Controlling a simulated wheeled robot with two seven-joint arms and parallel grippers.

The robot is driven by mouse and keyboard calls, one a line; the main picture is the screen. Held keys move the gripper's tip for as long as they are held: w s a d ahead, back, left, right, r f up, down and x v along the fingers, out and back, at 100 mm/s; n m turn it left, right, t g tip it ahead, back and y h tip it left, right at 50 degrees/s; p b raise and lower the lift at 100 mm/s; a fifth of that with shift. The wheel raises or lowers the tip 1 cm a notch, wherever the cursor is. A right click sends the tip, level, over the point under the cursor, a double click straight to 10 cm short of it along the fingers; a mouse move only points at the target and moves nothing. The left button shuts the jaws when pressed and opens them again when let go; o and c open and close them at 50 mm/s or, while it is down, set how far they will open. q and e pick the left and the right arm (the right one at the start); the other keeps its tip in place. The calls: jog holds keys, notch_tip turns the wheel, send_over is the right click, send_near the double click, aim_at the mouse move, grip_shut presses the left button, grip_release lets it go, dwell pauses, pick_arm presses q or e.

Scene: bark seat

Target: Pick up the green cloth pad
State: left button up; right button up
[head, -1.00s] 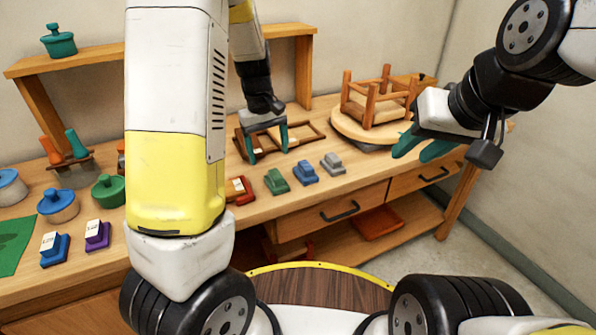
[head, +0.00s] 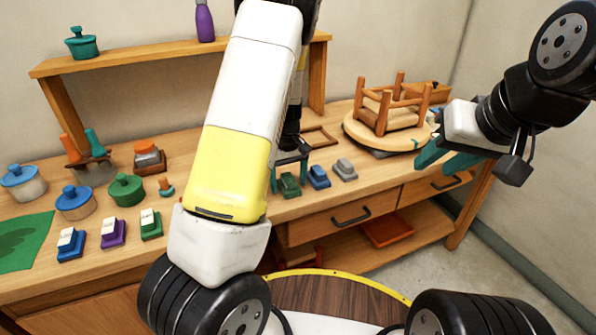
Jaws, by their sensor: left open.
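A small green pad (head: 290,186), block-like with a raised top, lies on the workbench near its front edge, left of a blue one and a grey one. My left gripper (head: 289,175) points down at it with its teal fingers apart, one on each side of the pad in the picture. I cannot tell whether they touch it. My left forearm hides the bench just left of there. My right gripper (head: 446,158) hangs at the right in front of the round board, fingers apart and empty. A flat green mat (head: 25,240) lies at the far left.
The blue pad (head: 318,177) and grey pad (head: 345,169) sit close to the right. Lidded pots (head: 75,203) and several white-topped blocks (head: 113,233) fill the left. Drawers (head: 345,218) are below.

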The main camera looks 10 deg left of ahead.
aim_at(289, 180)
pick_arm(q)
jog(key=c, duration=1.5)
jog(key=shift+r, duration=0.1)
jog(key=shift+r, duration=0.5)
jog(key=r, duration=0.1)
jog(key=s+r, duration=0.1)
jog(key=shift+d+r, duration=0.25)
jog(key=shift+r, duration=0.05)
jog(key=s+d, duration=0.1)
jog(key=s, duration=0.3)
jog(key=s+d+r, duration=0.1)
jog(key=s+d, duration=0.1)
jog(key=s, duration=0.3)
jog(key=s+d, duration=0.1)
jog(key=s, duration=0.4)
jog(key=shift+d+r, duration=0.15)
jog(key=shift+d, duration=0.25)
